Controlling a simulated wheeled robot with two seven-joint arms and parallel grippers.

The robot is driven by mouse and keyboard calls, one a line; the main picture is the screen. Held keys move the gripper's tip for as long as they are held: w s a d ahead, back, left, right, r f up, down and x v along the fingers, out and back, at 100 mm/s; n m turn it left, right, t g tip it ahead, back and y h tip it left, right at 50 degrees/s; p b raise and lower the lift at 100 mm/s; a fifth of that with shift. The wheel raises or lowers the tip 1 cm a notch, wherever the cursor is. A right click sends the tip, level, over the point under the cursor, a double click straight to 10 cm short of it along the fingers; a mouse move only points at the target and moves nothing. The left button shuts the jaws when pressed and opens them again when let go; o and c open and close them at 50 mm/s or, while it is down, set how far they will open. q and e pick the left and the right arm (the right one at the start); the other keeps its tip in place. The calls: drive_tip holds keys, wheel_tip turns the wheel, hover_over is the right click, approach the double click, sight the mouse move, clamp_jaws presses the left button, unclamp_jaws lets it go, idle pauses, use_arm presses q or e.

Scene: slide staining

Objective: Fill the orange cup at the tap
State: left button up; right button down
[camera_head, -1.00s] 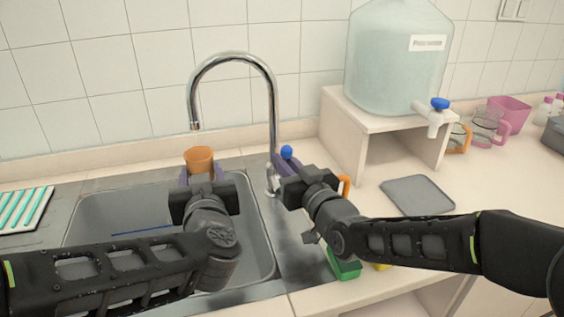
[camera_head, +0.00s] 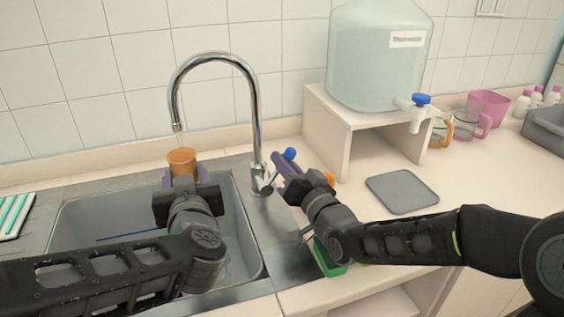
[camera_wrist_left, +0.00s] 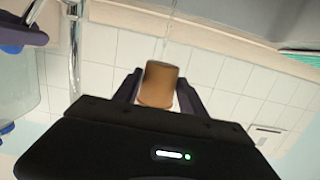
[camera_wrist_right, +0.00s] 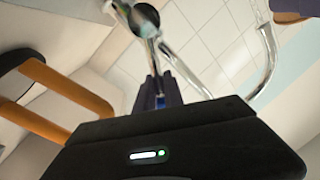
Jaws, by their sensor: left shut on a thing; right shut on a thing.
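The orange cup (camera_head: 181,161) is upright over the sink, under the spout of the chrome tap (camera_head: 254,100). My left gripper (camera_head: 184,176) is shut around the cup; the left wrist view shows the cup (camera_wrist_left: 158,84) between its fingers. A thin clear stream falls from the spout towards the cup, and shows in the left wrist view too. The water level inside is hidden. My right gripper (camera_head: 282,163) is shut at the tap's blue-tipped lever (camera_head: 290,153); in the right wrist view its fingers (camera_wrist_right: 158,94) are close together with a bit of blue between them.
The steel sink basin (camera_head: 75,218) lies below. A water tank (camera_head: 378,60) with a blue-handled spigot stands on a shelf (camera_head: 345,120) at the right. A grey mat (camera_head: 401,192) lies on the counter. A green object (camera_head: 328,262) sits under my right arm. Glass mugs stand further right.

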sight(183, 158)
drive_tip(key=c, duration=1.5)
unclamp_jaws()
drive_tip(key=shift+o, duration=0.2)
use_arm(q)
drive_tip(key=shift+c, duration=0.6)
drive_tip(key=x, duration=0.4)
drive_tip(key=r+x, duration=0.1)
drive_tip(key=x, duration=0.1)
drive_tip(key=shift+w+a, duration=0.15)
drive_tip(key=shift+w, duration=0.25)
use_arm(e)
drive_tip(key=v, duration=0.7)
drive_tip(key=shift+s, duration=0.2)
